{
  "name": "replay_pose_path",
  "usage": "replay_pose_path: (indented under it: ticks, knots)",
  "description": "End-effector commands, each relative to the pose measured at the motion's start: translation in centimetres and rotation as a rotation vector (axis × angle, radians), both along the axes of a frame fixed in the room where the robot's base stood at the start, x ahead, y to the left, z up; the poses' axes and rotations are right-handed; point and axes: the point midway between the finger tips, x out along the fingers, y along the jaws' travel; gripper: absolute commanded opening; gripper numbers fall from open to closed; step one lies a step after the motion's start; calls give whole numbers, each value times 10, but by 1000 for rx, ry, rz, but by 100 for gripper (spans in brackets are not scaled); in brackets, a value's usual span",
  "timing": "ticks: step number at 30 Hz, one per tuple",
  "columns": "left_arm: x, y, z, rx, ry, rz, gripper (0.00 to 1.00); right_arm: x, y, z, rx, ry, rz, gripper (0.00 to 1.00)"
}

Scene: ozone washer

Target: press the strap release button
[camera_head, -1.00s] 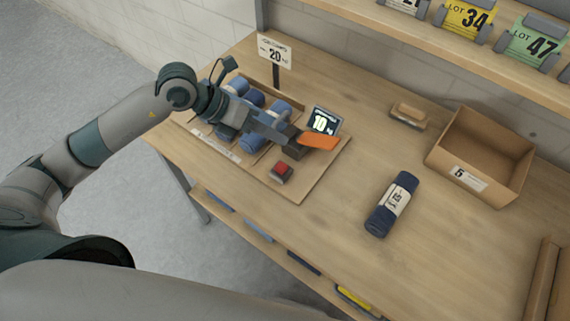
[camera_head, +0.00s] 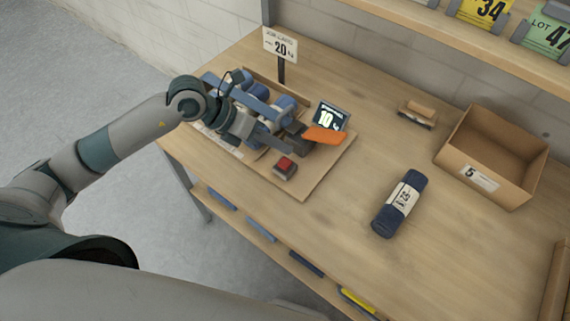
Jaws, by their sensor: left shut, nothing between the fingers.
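The red button (camera_head: 286,164) sits on a small dark box near the front edge of a board (camera_head: 308,187) on the table. It is the only button I see; its label cannot be read. My left gripper (camera_head: 278,144) is shut and empty over the board, its fingertips just behind and slightly left of the red button, apart from it in the picture. Blue rolls (camera_head: 286,103) lie behind and beside the gripper, partly hidden by it. An orange piece (camera_head: 324,135) sticks out right of a dark block, behind the button. My right gripper is not in view.
A small display reading 10 (camera_head: 330,117) stands at the board's back right. A dark blue roll (camera_head: 399,204) lies on the table (camera_head: 345,235), right of the board. An open cardboard box (camera_head: 478,177) stands farther right. The table's front is clear.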

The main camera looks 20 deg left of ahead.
Motion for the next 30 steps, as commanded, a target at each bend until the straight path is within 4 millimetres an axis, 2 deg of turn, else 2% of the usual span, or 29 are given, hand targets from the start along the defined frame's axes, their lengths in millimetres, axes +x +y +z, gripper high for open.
replay_pose_path:
  ticks: [1,3,9,30]
  knots:
    - [0,0,-11,0,0,0,0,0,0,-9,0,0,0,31]
    - [0,0,-17,0,0,0,0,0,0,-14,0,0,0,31]
    - [0,0,-26,1,0,1,0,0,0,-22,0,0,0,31]
    - [0,0,-28,0,0,0,0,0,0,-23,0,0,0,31]
